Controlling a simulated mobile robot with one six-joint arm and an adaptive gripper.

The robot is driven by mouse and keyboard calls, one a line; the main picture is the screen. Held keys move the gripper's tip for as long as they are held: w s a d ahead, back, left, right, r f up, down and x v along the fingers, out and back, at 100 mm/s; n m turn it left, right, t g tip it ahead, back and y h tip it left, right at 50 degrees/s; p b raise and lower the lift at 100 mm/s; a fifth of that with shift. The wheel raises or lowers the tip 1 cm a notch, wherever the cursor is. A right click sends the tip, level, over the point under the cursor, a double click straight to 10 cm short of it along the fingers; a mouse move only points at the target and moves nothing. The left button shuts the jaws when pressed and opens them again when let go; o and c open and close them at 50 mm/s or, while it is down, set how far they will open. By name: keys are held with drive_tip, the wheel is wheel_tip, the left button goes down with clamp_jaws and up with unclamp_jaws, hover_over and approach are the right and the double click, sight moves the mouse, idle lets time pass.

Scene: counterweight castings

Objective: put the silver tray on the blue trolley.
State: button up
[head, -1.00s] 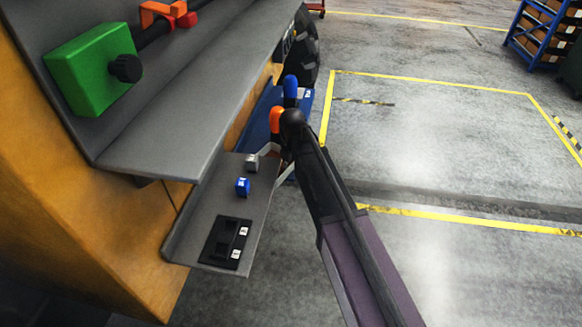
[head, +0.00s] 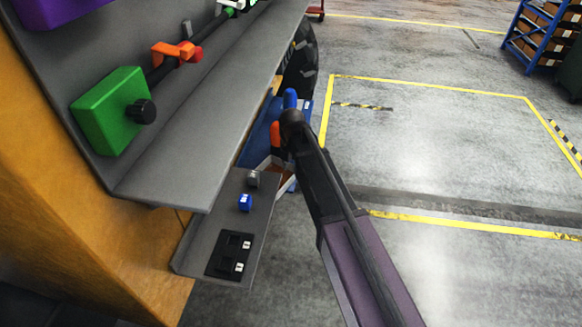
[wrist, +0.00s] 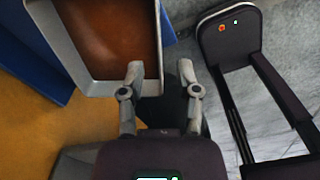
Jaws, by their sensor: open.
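The silver tray (wrist: 73,45) is at the top of the wrist view, with a light grey rim and a brown inside. My gripper (wrist: 160,71) is open. In the wrist view its left fingertip overlaps the tray's inside and its right fingertip lies outside, with the tray's right rim between them; contact cannot be told. In the head view my arm hides the gripper. Blue parts, apparently the blue trolley (head: 260,131), show by the tray; blue panels also flank it in the wrist view (wrist: 20,62).
A grey shelf (head: 205,140) on the yellow machine carries a green block (head: 108,112) and an orange clamp (head: 176,52). Open floor with yellow lines (head: 430,95) lies to the right.

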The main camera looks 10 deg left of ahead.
drive_tip(key=shift+r+p, duration=2.6)
drive_tip(key=shift+r, duration=0.35)
drive_tip(key=s+d+m, duration=0.5)
drive_tip(key=d+m, duration=0.4)
drive_tip(key=m, duration=0.1)
drive_tip(key=s+d+m, duration=0.5)
drive_tip(key=d+m, duration=0.4)
drive_tip(key=m, duration=0.1)
drive_tip(key=s+d+m, duration=0.6)
drive_tip(key=d+m, duration=0.4)
drive_tip(key=m, duration=0.1)
drive_tip(key=shift+f, duration=0.15)
wheel_tip(320, 180, down, 20)
drive_tip(key=b, duration=2)
drive_tip(key=shift+r, duration=0.2)
